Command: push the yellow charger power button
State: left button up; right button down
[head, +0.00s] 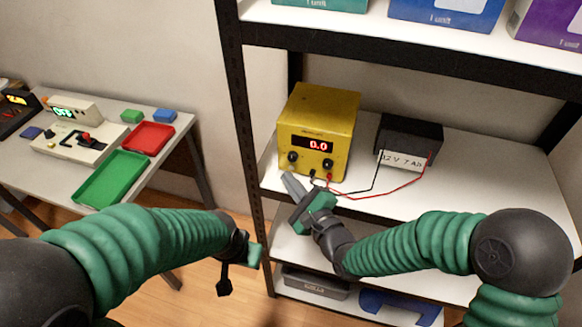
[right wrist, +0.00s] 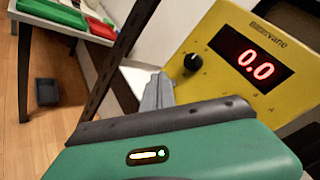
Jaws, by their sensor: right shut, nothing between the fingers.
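The yellow charger (head: 322,108) stands on the shelf, its display (head: 311,144) lit red at 0.0, with two dark knobs below it. In the right wrist view the charger (right wrist: 215,35) fills the upper right, with one knob (right wrist: 193,63) showing. I cannot make out the power button; the lower front is partly hidden by my gripper in the wrist view. My right gripper (head: 290,181) is shut and empty, its grey fingers just in front of the charger's lower left corner. Whether they touch it I cannot tell. My left gripper (head: 240,262) hangs low, away from the shelf, its opening unclear.
A black 12 V battery (head: 410,135) stands right of the charger, joined by red and black leads (head: 375,193). A dark shelf post (head: 240,120) rises left of the charger. A side table holds a green tray (head: 112,178) and a red tray (head: 149,137).

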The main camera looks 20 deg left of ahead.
jog(key=s, duration=0.6)
jog(key=shift+p, duration=0.35)
